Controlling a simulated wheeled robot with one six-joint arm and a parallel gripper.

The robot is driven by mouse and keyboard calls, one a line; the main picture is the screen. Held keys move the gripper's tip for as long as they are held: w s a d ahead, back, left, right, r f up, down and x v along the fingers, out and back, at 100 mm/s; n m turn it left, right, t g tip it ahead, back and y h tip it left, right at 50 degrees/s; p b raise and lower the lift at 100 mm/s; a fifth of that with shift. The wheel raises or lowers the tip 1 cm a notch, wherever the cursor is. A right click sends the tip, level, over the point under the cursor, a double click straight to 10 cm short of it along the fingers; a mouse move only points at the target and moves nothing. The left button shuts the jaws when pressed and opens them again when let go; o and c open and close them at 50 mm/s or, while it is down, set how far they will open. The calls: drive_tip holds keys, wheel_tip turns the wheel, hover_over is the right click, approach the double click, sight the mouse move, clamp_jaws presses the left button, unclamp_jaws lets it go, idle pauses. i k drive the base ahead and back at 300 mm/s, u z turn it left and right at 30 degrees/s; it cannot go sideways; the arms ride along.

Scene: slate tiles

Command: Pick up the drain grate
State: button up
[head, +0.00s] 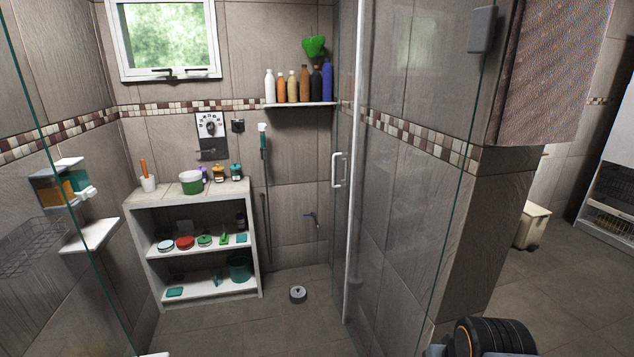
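A small round grey piece with a dark centre (298,294) sits on the tiled shower floor, right of the white shelf unit's foot. It looks like the drain grate, but it is too small to make out any slots. Nothing covers it. Part of my arm, a black rounded link, shows at the bottom right edge. My gripper itself is not in view, so its distance from the grate cannot be seen.
A white shelf unit (197,299) with jars and tins stands left of the grate. A glass shower panel with a white-framed edge and handle (338,170) stands to the right. A bottle shelf (301,104) hangs above. The floor around the grate (265,325) is clear.

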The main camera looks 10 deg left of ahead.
sight(299, 295)
drive_tip(key=u, duration=0.4)
drive_tip(key=i, duration=0.55)
drive_tip(key=u, duration=0.45)
drive_tip(key=i, duration=2.15)
drive_tip(key=u, duration=0.85)
drive_tip(key=i, duration=0.75)
drive_tip(key=u, duration=0.25)
